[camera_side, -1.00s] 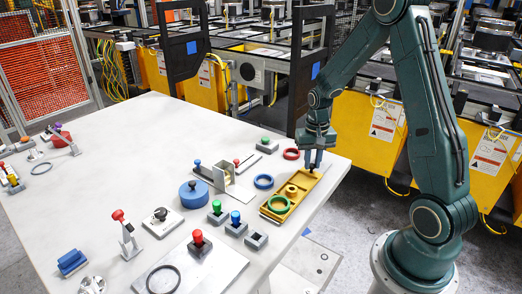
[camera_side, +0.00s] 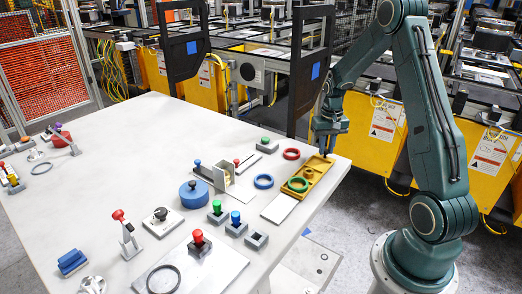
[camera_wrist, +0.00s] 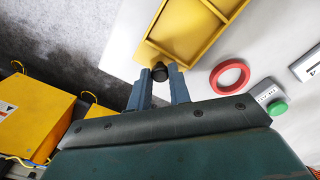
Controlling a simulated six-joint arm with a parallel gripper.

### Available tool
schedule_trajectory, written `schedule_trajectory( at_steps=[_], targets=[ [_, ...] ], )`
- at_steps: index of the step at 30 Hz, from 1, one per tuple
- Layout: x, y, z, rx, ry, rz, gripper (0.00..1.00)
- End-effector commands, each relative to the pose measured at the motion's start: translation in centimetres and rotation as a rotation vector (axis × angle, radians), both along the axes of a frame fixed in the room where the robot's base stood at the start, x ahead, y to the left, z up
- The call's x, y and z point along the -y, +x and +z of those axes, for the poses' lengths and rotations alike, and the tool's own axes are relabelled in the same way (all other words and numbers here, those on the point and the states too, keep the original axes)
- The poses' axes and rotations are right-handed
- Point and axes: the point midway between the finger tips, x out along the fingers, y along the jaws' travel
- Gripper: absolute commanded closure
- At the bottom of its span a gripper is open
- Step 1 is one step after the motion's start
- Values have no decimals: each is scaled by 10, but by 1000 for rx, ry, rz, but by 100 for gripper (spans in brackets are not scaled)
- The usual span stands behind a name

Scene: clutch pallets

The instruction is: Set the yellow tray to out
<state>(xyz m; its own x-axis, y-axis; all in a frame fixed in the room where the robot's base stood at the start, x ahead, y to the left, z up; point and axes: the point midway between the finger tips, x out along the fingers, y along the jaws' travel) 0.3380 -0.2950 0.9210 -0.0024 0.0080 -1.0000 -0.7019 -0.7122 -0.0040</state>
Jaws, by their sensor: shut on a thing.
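The yellow tray (camera_side: 315,181) lies near the right edge of the white table in the side view, with a green ring (camera_side: 298,184) in its near part. A pale plate (camera_side: 280,208) shows bare at the tray's near end. My gripper (camera_side: 326,153) is at the tray's far end. In the wrist view my gripper (camera_wrist: 160,75) is shut on the tray's dark knob (camera_wrist: 158,72), and part of the yellow tray (camera_wrist: 185,62) shows beyond it.
A red ring (camera_side: 291,154) and a blue ring (camera_side: 264,181) lie left of the tray. A green button box (camera_side: 266,145) stands behind them. Blue, green and red knobs stand further left and nearer. The table's right edge is close to the tray.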

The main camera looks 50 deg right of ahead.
Motion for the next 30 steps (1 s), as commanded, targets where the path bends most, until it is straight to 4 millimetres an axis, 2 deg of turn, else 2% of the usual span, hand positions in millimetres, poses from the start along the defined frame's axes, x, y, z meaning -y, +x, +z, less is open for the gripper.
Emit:
schedule_trajectory(
  at_steps=[1,2,4,5,19,25,30],
  targets=[
    [7,0,1,6,-18,-13,100],
    [7,0,1,6,-18,-14,75],
    [7,0,1,6,-17,-14,61],
    [6,0,1,6,-16,-13,59],
    [4,0,7,4,-11,-8,59],
    [4,0,26,6,-11,-8,59],
    [4,1,53,7,-14,-9,59]
  ],
)
